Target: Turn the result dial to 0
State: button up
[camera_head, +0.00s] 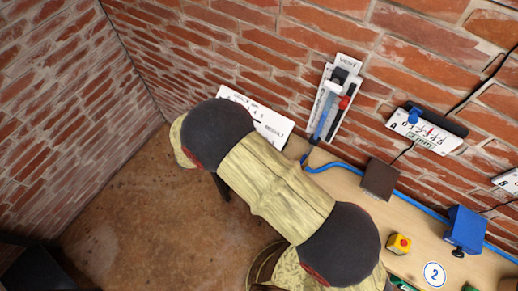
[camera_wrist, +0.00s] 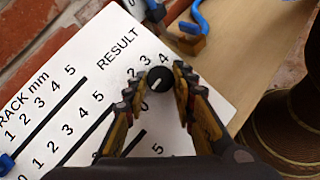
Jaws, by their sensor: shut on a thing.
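The result dial (camera_wrist: 160,79) is a small round black knob with a white pointer mark on the white panel (camera_wrist: 97,50) printed RESULT. Digits 2, 3 and 4 show around its upper side. My gripper (camera_wrist: 158,76) is shut on the dial, one finger on each side. In the head view the white panel (camera_head: 277,129) is partly behind my arm, which hides the dial and my gripper.
A slider gauge (camera_head: 334,98) with a blue cable hangs right of the panel. A wooden bench (camera_head: 345,183) below holds a brown box (camera_head: 380,178), a yellow-and-red button (camera_head: 399,243) and a blue box (camera_head: 465,230). A brick wall stands close behind.

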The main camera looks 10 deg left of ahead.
jog(key=shift+n+t, duration=0.3)
jog(key=shift+n, duration=0.7)
jog(key=o, duration=1.1)
jog(key=shift+o, duration=0.2)
jog(key=shift+s, duration=0.1)
jog(key=v, duration=1.2)
jog(key=shift+s+f, duration=0.1)
jog(key=shift+f, duration=0.05)
